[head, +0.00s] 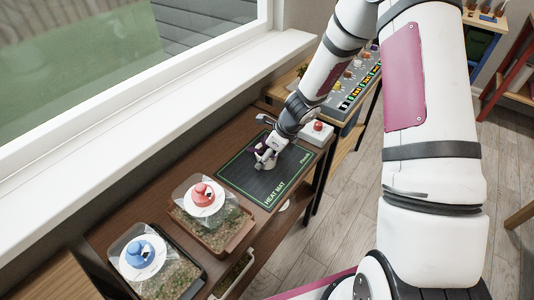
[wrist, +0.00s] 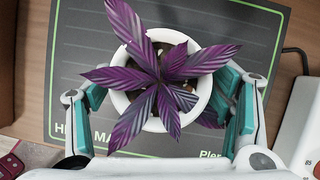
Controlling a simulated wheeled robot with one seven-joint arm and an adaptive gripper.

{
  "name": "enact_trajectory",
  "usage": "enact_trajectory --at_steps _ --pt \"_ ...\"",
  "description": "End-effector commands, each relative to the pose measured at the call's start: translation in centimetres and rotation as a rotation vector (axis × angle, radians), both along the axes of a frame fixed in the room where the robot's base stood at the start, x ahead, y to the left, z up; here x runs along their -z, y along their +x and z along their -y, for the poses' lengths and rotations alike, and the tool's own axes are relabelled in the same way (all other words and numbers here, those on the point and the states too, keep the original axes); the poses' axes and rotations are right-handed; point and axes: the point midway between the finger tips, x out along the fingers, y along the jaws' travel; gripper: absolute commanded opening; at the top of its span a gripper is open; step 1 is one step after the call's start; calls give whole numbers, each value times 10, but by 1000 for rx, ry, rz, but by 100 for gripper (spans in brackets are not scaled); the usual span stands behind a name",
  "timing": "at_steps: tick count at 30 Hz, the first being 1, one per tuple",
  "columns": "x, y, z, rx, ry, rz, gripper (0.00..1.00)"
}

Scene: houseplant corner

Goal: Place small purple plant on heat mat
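The small purple plant (wrist: 160,78) has striped purple leaves and sits upright in a round white pot (wrist: 122,101). In the head view the plant (head: 261,146) is partly hidden by my gripper (head: 266,160). My gripper, seen in the wrist view (wrist: 160,98), has a teal pad on each side of the pot and appears closed on it. The dark heat mat (head: 246,181) with a green outline lies on the wooden bench; it fills the wrist view's background (wrist: 80,45). The pot is over the mat. I cannot tell whether its base touches.
A tray with a red-knobbed dome (head: 204,197) and one with a blue-knobbed dome (head: 142,255) stand left of the mat. A white box with a red button (head: 318,131) is at the mat's far right end. The window sill (head: 150,113) runs behind the bench.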

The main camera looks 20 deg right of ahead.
Motion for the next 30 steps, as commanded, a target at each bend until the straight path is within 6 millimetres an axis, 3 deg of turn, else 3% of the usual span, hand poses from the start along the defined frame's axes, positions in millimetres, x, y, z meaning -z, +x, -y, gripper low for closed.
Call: enact_trajectory --at_steps 13,30 --pt "-6 -1 0 -1 -1 1 81" --pt "-100 -30 31 0 -1 2 81"
